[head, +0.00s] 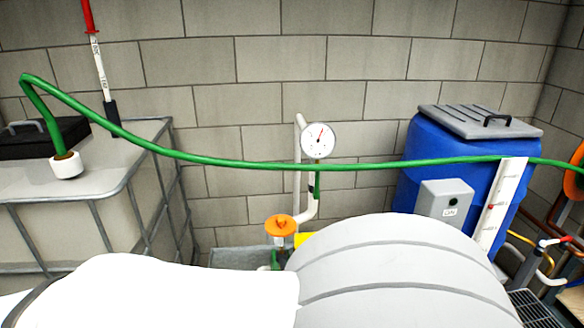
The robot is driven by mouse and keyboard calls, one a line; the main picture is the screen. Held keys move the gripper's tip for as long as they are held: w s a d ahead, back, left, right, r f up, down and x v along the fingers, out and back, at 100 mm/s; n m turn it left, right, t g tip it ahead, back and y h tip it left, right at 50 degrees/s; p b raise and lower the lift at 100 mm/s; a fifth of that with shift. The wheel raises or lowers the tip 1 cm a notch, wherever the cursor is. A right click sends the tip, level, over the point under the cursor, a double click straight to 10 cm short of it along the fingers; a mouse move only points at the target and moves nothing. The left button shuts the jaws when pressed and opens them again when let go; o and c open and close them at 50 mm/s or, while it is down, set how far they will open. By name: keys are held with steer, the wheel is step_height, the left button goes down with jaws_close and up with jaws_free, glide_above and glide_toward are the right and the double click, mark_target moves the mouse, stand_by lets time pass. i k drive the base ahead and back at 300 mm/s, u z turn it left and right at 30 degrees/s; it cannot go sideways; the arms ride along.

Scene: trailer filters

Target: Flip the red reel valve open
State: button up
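A small red handle (552,241) sits on a light pipe at the far right, below an orange round part (575,172) cut off by the picture edge. It may be the red reel valve; it is too small to tell its setting. My gripper is not in view. Large white and grey links of my arm fill the lower middle and hide what lies behind them.
A green hose (250,163) spans the view. A caged tank (90,210) stands left and a blue barrel (415,165) right, with a grey box (447,200). A gauge (319,139) and orange knob (280,226) stand between. A block wall closes the back.

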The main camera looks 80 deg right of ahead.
mark_target(568, 238)
steer(key=u, duration=0.05)
steer(key=k, duration=2.8)
steer(key=z, duration=3.45)
steer(key=i, duration=0.95)
steer(key=z, duration=0.05)
